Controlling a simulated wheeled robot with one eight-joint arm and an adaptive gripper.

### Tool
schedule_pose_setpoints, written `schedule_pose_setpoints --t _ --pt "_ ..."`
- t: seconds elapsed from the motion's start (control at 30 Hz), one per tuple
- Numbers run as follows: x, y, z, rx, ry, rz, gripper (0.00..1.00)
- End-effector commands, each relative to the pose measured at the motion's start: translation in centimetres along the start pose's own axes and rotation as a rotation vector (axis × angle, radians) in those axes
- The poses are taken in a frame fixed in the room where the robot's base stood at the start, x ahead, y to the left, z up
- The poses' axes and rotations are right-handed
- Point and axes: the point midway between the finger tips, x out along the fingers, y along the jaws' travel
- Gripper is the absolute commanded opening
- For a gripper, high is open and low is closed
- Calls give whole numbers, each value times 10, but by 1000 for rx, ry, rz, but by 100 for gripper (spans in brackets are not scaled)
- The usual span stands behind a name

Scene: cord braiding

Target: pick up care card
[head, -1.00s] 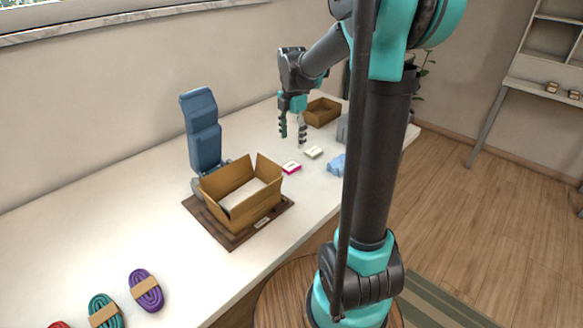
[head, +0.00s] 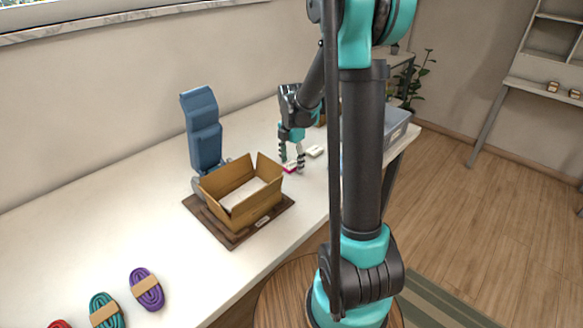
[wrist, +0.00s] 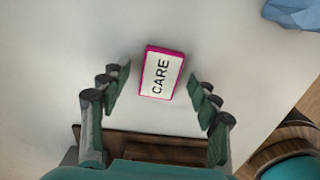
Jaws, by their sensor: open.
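The care card (wrist: 161,75) is a small white block with a magenta edge and the word CARE on top. It lies flat on the white table. In the head view the care card (head: 289,169) is partly hidden behind my fingers. My gripper (wrist: 158,95) is open and empty, and in the wrist view the card lies between and slightly beyond its two fingertips. In the head view my gripper (head: 291,160) points down just over the card. I cannot tell the exact height of the fingertips above the table.
An open cardboard box (head: 240,200) stands on a dark brown board (head: 232,238) left of the card, with a blue stand (head: 203,130) behind it. A second white block (head: 316,151) lies close to the card. A blue cloth (wrist: 295,12) shows in the wrist view. Cord bundles (head: 146,289) lie front left.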

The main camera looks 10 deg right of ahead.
Motion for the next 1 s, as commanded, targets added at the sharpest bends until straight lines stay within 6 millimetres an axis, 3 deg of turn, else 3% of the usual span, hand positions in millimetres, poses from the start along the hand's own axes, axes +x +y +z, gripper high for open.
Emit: schedule_pose_setpoints --t 0.17,0.5,0.83,1.0 --pt "0 0 0 0 0 0 62" --pt "0 0 0 0 0 0 24" --pt "-2 0 0 0 0 0 24" --pt "-12 0 0 0 0 0 24"
